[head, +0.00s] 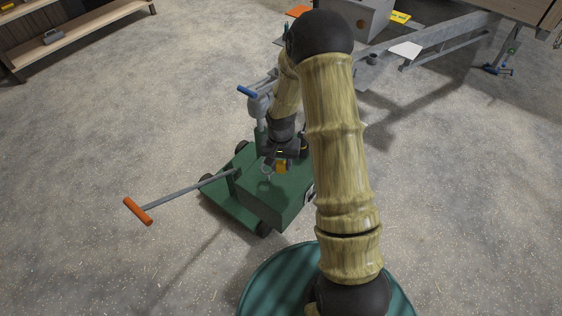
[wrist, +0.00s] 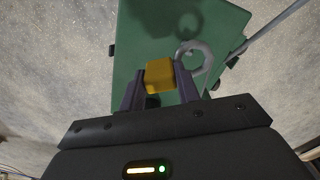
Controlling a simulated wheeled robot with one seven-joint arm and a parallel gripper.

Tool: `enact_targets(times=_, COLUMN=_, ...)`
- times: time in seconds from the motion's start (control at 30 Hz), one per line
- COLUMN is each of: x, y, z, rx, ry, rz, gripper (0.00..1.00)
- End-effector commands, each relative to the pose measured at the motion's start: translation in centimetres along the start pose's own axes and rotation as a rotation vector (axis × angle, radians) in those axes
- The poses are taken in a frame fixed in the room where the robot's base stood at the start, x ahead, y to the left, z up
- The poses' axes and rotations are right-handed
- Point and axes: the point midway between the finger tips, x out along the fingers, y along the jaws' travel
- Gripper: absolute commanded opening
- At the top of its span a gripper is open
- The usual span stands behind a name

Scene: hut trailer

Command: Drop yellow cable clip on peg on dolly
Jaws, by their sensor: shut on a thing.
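My gripper (head: 282,152) is shut on the yellow cable clip (head: 281,168) above the green dolly (head: 255,195). In the wrist view the clip (wrist: 160,76) is a small yellow block between the two fingertips of my gripper (wrist: 160,85). A grey curved loop (wrist: 205,56) shows just right of the clip, over the dolly's green top (wrist: 150,30). The same loop (head: 266,170) is left of the clip in the head view. I cannot tell whether this loop is the peg, or whether the clip touches anything below.
The dolly's grey handle bar with an orange grip (head: 138,211) reaches out to the left. A trailer frame (head: 425,45) is at the back right, a wooden shelf (head: 85,33) at the back left. Floor at left is clear.

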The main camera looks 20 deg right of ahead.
Motion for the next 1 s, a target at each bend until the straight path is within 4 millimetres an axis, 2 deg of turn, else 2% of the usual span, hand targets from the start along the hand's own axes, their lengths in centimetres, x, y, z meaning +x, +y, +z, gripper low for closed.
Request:
enact_targets(times=0.03, x=0.7, y=0.0, z=0.0, rx=0.0, ry=0.0, rz=0.0, gripper=0.09)
enact_targets(times=0.63, x=4.9, y=0.0, z=0.0, rx=0.0, ry=0.001, rz=-0.001, gripper=0.09)
enact_targets(times=1.0, x=5.7, y=0.0, z=0.0, rx=0.001, ry=0.0, rz=0.0, gripper=0.09)
